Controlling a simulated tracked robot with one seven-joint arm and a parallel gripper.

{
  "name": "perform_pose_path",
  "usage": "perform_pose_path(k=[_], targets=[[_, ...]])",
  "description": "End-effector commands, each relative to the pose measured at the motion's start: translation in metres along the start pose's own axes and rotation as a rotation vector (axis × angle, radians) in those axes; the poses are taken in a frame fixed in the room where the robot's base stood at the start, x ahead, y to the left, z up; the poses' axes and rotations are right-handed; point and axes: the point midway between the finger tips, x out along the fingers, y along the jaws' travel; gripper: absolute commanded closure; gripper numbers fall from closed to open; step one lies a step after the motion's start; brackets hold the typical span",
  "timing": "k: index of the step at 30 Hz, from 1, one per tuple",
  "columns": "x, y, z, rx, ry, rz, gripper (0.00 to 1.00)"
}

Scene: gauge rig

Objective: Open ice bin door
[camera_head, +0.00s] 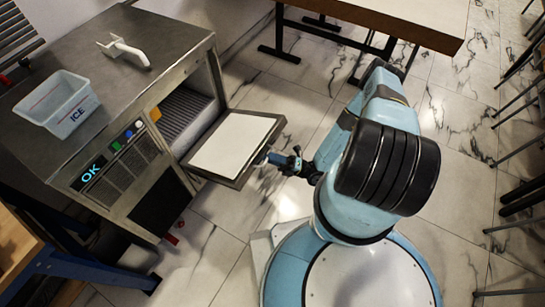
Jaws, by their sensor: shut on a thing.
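The ice bin door (236,147) is a dark-framed panel with a white inner face. It stands swung open and slanting out from the front of the metal ice machine (120,60). The bin opening behind it shows a ribbed dark interior (184,108). My gripper (270,156) is at the outer right edge of the door, shut on it. The fingertips are small and partly hidden at that edge, so the exact grip point is hard to see.
A container marked ICE (58,105) and a white scoop (124,50) lie on the machine's top. A wooden table (400,18) stands at the back. Chairs line the right edge. A blue-legged bench (70,265) is at lower left. Marble floor is clear around the door.

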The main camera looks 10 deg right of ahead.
Motion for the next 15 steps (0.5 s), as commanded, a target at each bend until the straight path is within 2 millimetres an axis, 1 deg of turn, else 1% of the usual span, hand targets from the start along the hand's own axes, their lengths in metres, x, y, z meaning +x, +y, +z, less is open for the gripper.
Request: perform_pose_path(k=[1, 3, 4, 6, 7, 11, 15], targets=[[0.004, -0.008, 0.003, -0.008, 0.001, -0.016, 1.0], [0.004, -0.008, 0.003, -0.008, 0.001, -0.016, 1.0], [0.004, -0.008, 0.003, -0.008, 0.001, -0.016, 0.7], [0.004, -0.008, 0.003, -0.008, 0.001, -0.016, 0.77], [0.004, -0.008, 0.003, -0.008, 0.001, -0.016, 0.78], [0.004, -0.008, 0.003, -0.008, 0.001, -0.016, 0.78], [-0.006, -0.008, 0.004, -0.009, 0.0, -0.016, 0.78]])
